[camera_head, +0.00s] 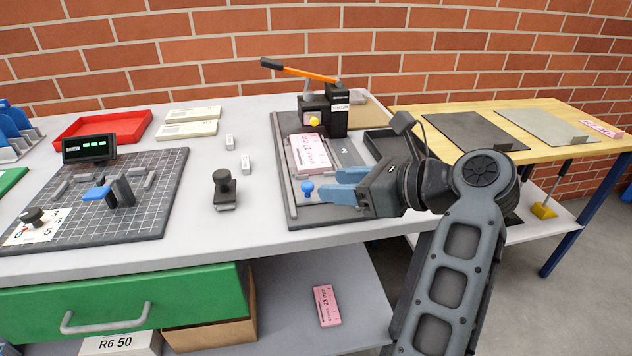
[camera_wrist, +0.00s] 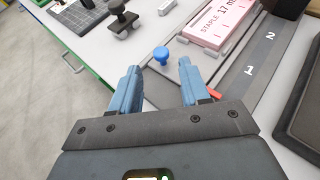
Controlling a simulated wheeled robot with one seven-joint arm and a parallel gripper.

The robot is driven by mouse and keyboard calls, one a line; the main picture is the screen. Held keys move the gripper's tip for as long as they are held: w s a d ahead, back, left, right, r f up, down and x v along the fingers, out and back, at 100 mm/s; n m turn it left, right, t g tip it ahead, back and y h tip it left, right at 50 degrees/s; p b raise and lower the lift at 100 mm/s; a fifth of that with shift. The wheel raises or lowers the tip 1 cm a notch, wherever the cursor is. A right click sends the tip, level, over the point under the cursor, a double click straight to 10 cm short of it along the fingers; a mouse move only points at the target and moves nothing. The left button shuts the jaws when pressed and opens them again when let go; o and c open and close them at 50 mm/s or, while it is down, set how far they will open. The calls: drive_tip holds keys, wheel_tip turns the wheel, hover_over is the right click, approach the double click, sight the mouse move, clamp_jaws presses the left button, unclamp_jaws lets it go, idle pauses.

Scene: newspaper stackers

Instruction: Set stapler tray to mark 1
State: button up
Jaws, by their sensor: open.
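The stapler tray carries a pink block (camera_head: 310,154) marked "STAPLE" on its top; the block also shows in the wrist view (camera_wrist: 220,20). A blue knob (camera_head: 307,187) stands at the tray's near end and shows in the wrist view (camera_wrist: 161,54). A grey scale strip beside the tray bears mark 1 (camera_wrist: 249,71) and, farther along, mark 2 (camera_wrist: 270,36). A red pointer (camera_wrist: 214,93) lies on the near side of mark 1, partly behind a finger. My gripper (camera_head: 330,184) is open and empty. Its blue fingertips (camera_wrist: 159,68) point at the knob from the right, apart from it.
The black stapler (camera_head: 337,110) with an orange lever stands behind the tray. A dark open tray (camera_head: 384,146) is to its right. A black-knobbed stamp (camera_head: 224,190) stands left of the stapler's base. The white tabletop between is mostly clear.

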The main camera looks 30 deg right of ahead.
sight(309, 184)
drive_tip(key=x, duration=0.6)
drive_tip(key=shift+s+d, duration=0.1)
clamp_jaws()
idle(0.3)
